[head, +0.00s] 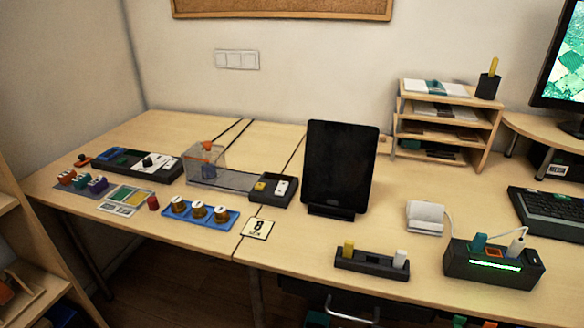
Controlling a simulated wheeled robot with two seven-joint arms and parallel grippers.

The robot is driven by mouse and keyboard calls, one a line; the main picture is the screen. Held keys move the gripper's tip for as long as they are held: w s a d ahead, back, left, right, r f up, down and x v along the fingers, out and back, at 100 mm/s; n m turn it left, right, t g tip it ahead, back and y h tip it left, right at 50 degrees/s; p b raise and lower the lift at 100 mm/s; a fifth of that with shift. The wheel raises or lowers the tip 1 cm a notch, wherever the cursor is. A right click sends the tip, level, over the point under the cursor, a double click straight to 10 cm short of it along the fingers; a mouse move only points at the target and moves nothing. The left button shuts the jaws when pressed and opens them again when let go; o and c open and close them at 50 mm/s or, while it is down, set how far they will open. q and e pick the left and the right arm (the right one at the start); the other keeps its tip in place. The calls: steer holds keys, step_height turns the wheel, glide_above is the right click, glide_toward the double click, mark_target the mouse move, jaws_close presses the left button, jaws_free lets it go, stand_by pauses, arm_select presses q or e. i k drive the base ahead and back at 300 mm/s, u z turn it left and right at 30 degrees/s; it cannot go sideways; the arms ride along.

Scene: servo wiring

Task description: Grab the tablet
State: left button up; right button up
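The tablet (340,165) is a black upright slab with a dark screen. It leans slightly back on a small dark stand (331,212) near the middle of the desk. Its whole front face is visible and nothing covers it. Neither of my grippers shows in the head view.
A dark box with plugs (494,265) and a low dark holder (371,264) stand in front right on the desk (290,238). A white item (425,217) lies right of the tablet. A wooden shelf organizer (444,125) stands behind right. A blue tray (201,214) is left.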

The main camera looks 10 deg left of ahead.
mark_target(339, 158)
steer(key=u, duration=0.2)
steer(key=i, duration=0.4)
steer(key=u, duration=0.65)
